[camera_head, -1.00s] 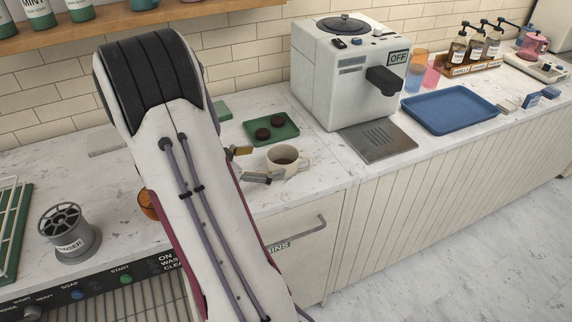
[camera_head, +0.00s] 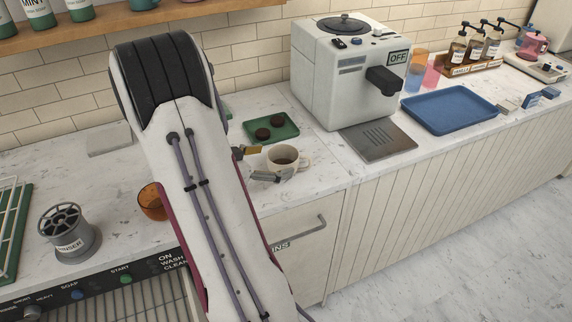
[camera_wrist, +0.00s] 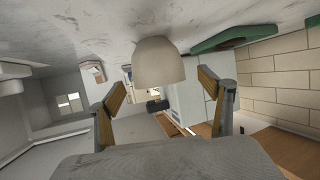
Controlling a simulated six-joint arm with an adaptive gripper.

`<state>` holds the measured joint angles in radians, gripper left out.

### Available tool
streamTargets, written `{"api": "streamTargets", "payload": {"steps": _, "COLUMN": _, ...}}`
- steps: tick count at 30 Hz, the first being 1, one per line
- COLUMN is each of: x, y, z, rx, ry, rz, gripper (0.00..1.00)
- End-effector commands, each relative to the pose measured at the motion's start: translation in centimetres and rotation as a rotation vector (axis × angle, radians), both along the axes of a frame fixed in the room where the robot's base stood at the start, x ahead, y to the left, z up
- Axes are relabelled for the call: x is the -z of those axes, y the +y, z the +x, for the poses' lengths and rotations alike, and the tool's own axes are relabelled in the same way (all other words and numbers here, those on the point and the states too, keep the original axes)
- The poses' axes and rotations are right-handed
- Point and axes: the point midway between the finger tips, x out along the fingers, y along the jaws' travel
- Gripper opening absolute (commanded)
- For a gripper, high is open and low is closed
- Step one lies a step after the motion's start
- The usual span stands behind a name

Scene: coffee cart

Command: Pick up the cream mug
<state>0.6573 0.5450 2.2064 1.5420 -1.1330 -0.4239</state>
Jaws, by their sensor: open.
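The cream mug (camera_head: 283,161) stands upright on the marble counter with dark liquid inside. Its handle points right in the head view. My gripper (camera_head: 259,163) is low at the mug's left side, its fingertips apart and close to the mug. In the wrist view, which is upside down, the mug (camera_wrist: 160,64) appears between the two fingers of my gripper (camera_wrist: 168,90), towards their tips. The fingers are open, with a gap on each side of the mug. My arm hides part of the gripper in the head view.
A green tray (camera_head: 288,130) with two dark round items lies just behind the mug. A coffee machine (camera_head: 335,85) stands to the right, with a blue tray (camera_head: 450,112) beyond. An orange cup (camera_head: 152,203) and a rinser (camera_head: 70,236) are left of my arm.

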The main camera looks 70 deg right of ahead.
Motion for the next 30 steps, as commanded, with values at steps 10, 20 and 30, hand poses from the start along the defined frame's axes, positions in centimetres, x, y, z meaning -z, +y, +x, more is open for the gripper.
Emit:
{"api": "streamTargets", "payload": {"steps": 10, "x": 0.1, "y": -0.2, "z": -0.2, "rx": 0.001, "ry": 0.0, "rz": 0.001, "gripper": 0.8}}
{"api": "streamTargets", "payload": {"steps": 20, "x": 1.1, "y": -2.4, "z": -1.6, "rx": 0.003, "ry": 0.001, "rz": 0.001, "gripper": 0.8}}
{"api": "streamTargets", "payload": {"steps": 30, "x": 1.9, "y": -4.2, "z": -2.3, "rx": -0.002, "ry": -0.001, "rz": 0.001, "gripper": 0.8}}
